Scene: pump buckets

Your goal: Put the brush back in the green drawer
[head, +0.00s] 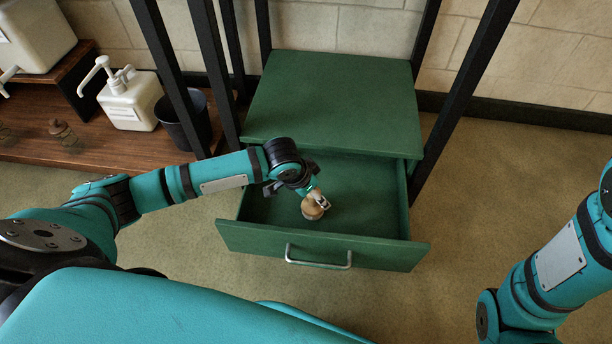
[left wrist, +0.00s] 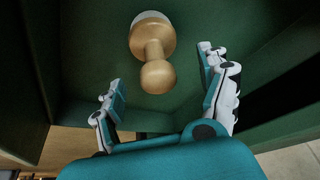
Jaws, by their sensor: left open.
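The brush (head: 314,208) has a light wooden knob handle and a pale round head. It is inside the pulled-out green drawer (head: 322,249), and appears to stand on its floor with the handle up. In the left wrist view the brush (left wrist: 152,48) lies between and beyond the spread fingers, with clear gaps on both sides. My left gripper (left wrist: 160,68) is open and empty, just above the handle; in the head view it reaches down into the drawer and my wrist hides part of it. My right gripper is out of view.
The green cabinet top (head: 330,95) is bare, with black posts around it. A low wooden shelf (head: 100,150) at left holds a white pump bottle (head: 130,102), a dark bucket (head: 183,122) and a small brown knobbed object (head: 62,131). The floor right of the drawer is clear.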

